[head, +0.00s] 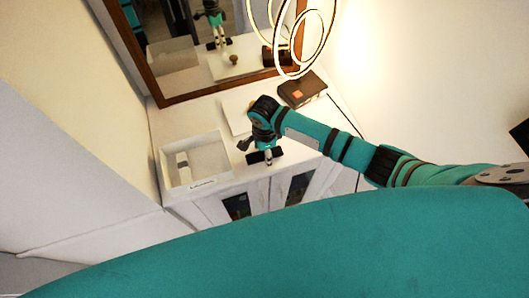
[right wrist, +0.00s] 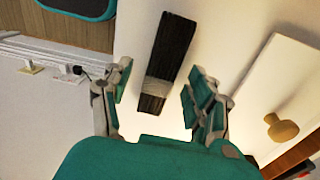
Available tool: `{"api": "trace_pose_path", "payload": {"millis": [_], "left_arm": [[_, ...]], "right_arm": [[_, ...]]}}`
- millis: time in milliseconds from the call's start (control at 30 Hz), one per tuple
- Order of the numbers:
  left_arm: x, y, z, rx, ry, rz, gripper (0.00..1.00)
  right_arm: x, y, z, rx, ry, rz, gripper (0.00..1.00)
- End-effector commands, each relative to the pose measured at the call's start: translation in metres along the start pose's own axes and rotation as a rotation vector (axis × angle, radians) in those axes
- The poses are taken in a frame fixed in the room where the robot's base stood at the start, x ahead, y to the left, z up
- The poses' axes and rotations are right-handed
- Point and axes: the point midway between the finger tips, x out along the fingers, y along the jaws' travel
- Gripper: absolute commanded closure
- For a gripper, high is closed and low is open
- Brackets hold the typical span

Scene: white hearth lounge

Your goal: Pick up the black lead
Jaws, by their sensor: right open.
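The black lead (right wrist: 174,45) is a dark, flat, elongated bundle with a grey band near its lower end in the right wrist view. It lies on the white cabinet top. In the head view, a small dark piece with a pale band (head: 255,157) by my right gripper looks like the lead, partly hidden. My right gripper (head: 262,143) is open and empty. In the right wrist view its teal-padded fingers (right wrist: 159,88) stand either side of the lead's banded end, with gaps. Whether the fingertips reach the lead's height is unclear. My left gripper is not in view.
A white open tray (head: 223,178) stands left on the cabinet. A white board with a round wooden knob (right wrist: 281,128) lies beside the lead. A dark box (head: 302,90) and a ring lamp (head: 331,30) stand behind, near a wood-framed mirror (head: 157,90).

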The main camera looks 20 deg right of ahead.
Motion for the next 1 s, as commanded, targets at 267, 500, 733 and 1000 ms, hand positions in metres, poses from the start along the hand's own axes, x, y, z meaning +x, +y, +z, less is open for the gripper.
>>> {"api": "trace_pose_path", "payload": {"millis": [267,500,733,1000], "left_arm": [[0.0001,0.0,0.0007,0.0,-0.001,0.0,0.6],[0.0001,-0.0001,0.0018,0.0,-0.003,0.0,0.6],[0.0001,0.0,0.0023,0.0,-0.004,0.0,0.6],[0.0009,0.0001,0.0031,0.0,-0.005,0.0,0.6]], "right_arm": [[0.0018,-0.0005,0.0004,0.0,-0.001,-0.001,0.45],[0.0016,-0.0005,0.0004,0.0,-0.001,-0.001,0.77],[0.0013,-0.0006,0.0004,0.0,-0.001,-0.002,1.0],[-0.0006,-0.0006,0.0005,0.0,-0.002,-0.002,1.0]]}}
